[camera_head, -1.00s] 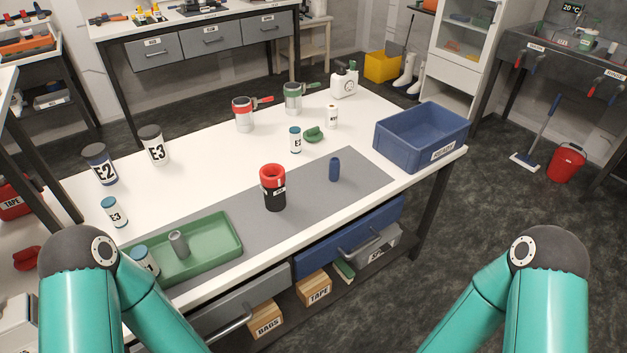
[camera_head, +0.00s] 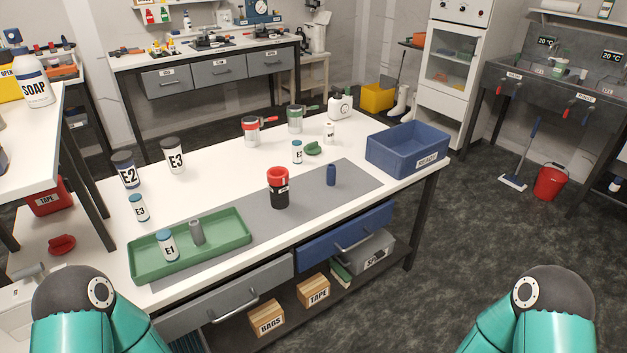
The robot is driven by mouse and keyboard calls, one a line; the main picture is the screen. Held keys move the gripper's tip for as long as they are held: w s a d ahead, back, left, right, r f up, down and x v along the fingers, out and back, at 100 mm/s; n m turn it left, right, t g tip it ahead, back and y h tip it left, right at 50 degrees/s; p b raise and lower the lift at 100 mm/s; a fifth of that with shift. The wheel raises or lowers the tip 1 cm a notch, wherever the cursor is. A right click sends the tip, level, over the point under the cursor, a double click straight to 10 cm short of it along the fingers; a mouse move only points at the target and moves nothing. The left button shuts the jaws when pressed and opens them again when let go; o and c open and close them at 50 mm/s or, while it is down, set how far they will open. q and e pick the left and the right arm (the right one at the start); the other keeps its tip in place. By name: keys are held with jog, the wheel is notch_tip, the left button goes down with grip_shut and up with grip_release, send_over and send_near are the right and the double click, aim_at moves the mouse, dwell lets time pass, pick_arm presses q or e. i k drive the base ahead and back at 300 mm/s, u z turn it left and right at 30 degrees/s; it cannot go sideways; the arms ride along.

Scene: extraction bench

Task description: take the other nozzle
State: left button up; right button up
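A small grey cylinder (camera_head: 196,232), which looks like a nozzle, stands upright in the green tray (camera_head: 240,240) at the front left of the table. A white container marked E1 (camera_head: 167,246) stands in the tray beside the grey cylinder. Neither gripper is in view; only teal parts of my arms show at the bottom edge.
Containers E2 (camera_head: 124,170), E3 (camera_head: 174,156) and a smaller E3 (camera_head: 139,208) stand on the left of the table. A blue READY crate (camera_head: 407,151) stands at the right end. Several canisters stand along the back. A blue drawer (camera_head: 345,234) sits under the front edge.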

aim_at(330, 174)
jog(key=z, duration=0.25)
jog(key=i, duration=1.1)
jog(key=u, duration=2.15)
jog(key=i, duration=0.1)
jog(key=u, duration=0.9)
jog(key=k, duration=1.65)
